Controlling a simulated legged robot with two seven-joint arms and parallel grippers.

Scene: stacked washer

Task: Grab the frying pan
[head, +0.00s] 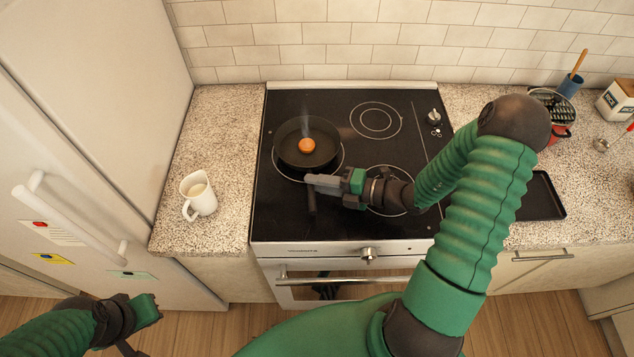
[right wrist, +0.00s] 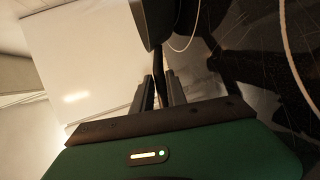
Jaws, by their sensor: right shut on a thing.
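The black frying pan (head: 291,150) sits on the left side of the black cooktop, with a round orange-brown item (head: 307,145) in it and faint steam above. Its handle (head: 311,202) points toward the front of the stove. My right gripper (head: 313,181) is at the handle, reaching in from the right, and is shut on it. In the right wrist view the dark handle (right wrist: 158,68) runs between the two fingers. My left gripper (head: 146,310) is low at the left, away from the stove; its fingers are too unclear to tell open or shut.
A fridge (head: 95,110) stands at the left.

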